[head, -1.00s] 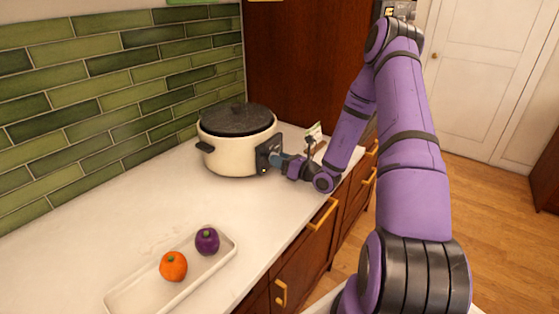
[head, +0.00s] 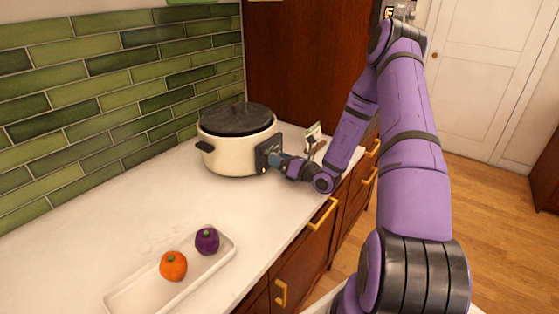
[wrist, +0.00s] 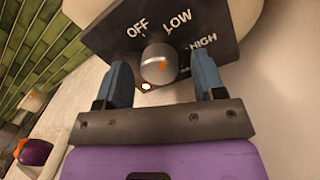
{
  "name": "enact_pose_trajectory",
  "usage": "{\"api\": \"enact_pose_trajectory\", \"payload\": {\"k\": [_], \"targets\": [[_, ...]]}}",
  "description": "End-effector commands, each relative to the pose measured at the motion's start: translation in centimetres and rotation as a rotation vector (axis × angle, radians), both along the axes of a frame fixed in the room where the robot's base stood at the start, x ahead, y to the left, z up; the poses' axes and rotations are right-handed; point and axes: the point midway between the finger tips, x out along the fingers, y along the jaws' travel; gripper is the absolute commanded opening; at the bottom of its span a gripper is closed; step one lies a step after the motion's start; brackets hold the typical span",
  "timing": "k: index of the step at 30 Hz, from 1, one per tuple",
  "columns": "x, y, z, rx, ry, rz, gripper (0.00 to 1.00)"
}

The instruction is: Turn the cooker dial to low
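The cream cooker (head: 228,152) with a dark lid stands on the counter, its dark control panel (head: 268,152) facing my arm. In the wrist view the panel (wrist: 105,38) carries the words OFF, LOW and HIGH around a grey dial (wrist: 158,62). The dial has an orange mark on its face; I cannot tell for sure which word it points to. My gripper (wrist: 162,84) is open, its two blue fingers on either side of and short of the dial, with gaps to it. In the head view my gripper (head: 276,159) is close to the panel, and the dial is hidden.
A white tray (head: 125,296) with an orange fruit (head: 173,266) and a purple one (head: 207,240) lies at the front left of the counter. A small card stand (head: 314,136) is behind my wrist. The counter (head: 110,210) between tray and cooker is clear.

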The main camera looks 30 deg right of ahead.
Motion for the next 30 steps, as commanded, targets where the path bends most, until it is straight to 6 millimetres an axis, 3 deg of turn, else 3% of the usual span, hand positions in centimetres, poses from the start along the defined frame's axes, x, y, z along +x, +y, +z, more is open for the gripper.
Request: {"api": "enact_pose_trajectory", "payload": {"k": [8, 24, 30], "targets": [[-0.4, -0.2, 0.0, -0.001, 0.0, 0.0, 0.63], [-8.5, -3.6, -0.5, 0.001, 0.0, -0.002, 0.63], [-9.8, -4.1, -0.6, 0.0, 0.0, 0.0, 0.63]]}}
